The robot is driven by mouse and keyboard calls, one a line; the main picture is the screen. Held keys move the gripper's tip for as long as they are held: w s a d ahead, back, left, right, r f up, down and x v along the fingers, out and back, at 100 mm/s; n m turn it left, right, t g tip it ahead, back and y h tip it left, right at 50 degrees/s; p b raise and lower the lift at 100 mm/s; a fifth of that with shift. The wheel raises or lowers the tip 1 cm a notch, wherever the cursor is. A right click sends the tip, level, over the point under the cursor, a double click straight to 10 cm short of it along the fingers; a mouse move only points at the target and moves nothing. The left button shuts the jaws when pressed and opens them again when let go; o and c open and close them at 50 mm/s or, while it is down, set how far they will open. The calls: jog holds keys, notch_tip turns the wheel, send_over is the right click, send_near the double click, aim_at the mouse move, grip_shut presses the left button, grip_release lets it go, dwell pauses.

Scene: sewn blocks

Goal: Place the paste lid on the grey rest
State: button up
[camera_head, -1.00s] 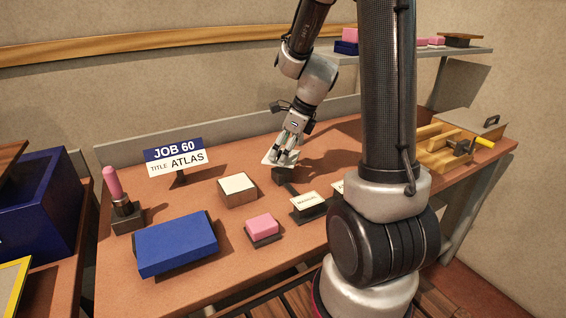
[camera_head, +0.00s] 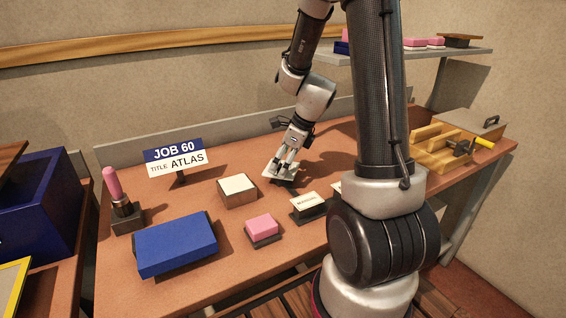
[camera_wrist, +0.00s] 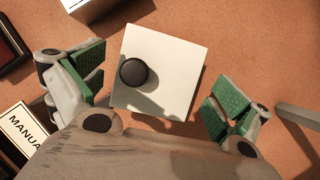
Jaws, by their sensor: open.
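The paste lid (camera_wrist: 172,62) is a flat white square plate with a round black knob (camera_wrist: 134,72). It also shows under my gripper in the head view (camera_head: 279,171). My gripper (camera_wrist: 160,95) is open, its green-padded fingers spread wide on either side of the lid and apart from the knob. In the head view my gripper (camera_head: 284,163) is low, right over the lid. A dark shape (camera_head: 290,185) shows just under the lid's near edge; it may be the grey rest or shadow. The lid hides most of what lies under it, so I cannot tell its exact seating.
A white-topped wooden block (camera_head: 238,190), a pink block (camera_head: 261,227) and the MANUAL sign (camera_head: 308,204) stand near the lid. A blue box (camera_head: 176,243) and the JOB 60 sign (camera_head: 177,160) are farther left. Wooden trays (camera_head: 440,147) sit at the right.

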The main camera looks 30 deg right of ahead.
jog(key=shift+r, duration=0.1)
jog(key=v, duration=1.2)
jog(key=s+a+r+n+h, duration=0.1)
jog(key=s+r+n, duration=0.3)
jog(key=s+n, duration=0.5)
jog(key=s+a+r+n+t+h, duration=0.1)
jog(key=s+n, duration=0.8)
jog(key=n, duration=0.9)
notch_tip(320, 180, up, 3)
jog(key=shift+s+a+f+h, duration=0.15)
jog(key=shift+s+a+h, duration=0.25)
jog(key=shift+a+h, duration=0.35)
